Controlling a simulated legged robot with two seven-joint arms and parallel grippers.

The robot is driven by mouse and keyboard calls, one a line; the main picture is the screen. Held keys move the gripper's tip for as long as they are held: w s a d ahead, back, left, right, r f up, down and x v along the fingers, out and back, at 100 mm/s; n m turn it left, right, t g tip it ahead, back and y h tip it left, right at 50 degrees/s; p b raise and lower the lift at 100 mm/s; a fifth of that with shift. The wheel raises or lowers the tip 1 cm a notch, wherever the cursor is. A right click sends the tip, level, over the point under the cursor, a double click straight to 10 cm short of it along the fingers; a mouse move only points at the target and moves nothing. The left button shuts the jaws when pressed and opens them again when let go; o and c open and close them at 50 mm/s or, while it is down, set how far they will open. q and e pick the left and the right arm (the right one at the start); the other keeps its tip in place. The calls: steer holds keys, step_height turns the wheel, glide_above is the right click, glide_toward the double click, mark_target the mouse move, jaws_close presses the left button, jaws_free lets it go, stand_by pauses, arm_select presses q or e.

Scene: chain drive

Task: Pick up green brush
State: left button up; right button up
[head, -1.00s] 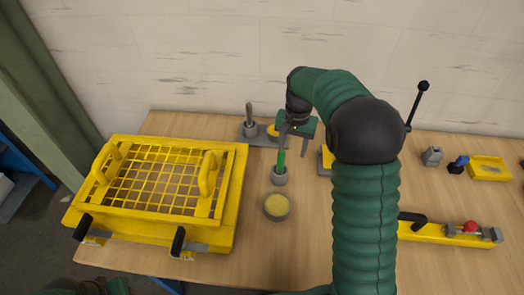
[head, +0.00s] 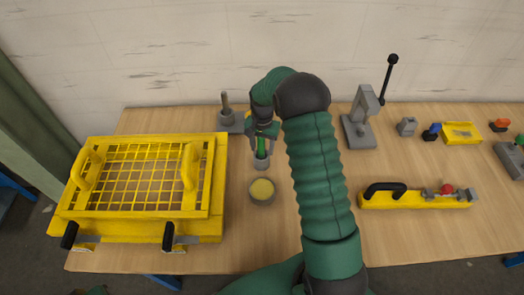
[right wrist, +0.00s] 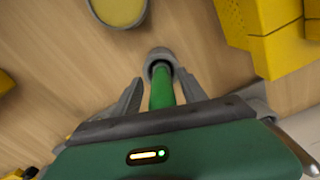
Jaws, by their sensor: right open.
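The green brush (head: 261,147) stands upright in a small grey cup (head: 262,163) on the wooden table. Its green handle also shows in the right wrist view (right wrist: 162,92), with the cup (right wrist: 160,58) just beyond. My right gripper (head: 262,137) is open, pointing down over the brush. In the right wrist view its fingers (right wrist: 160,82) lie on either side of the handle, with a visible gap at each side. The brush's lower end is hidden in the cup. My left gripper is not in view.
A round tin with yellow content (head: 262,191) stands in front of the cup. A yellow grid basket (head: 215,225) is at left. A grey holder with a rod (head: 226,117) is behind. A lever press (head: 358,132) and a yellow tool (head: 415,203) are at right.

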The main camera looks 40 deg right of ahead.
steer(key=shift+a+f, duration=0.1)
steer(key=shift+f, duration=0.4)
steer(key=shift+w+f, duration=0.2)
steer(key=shift+s, duration=0.1)
steer(key=c, duration=0.8)
jaws_close()
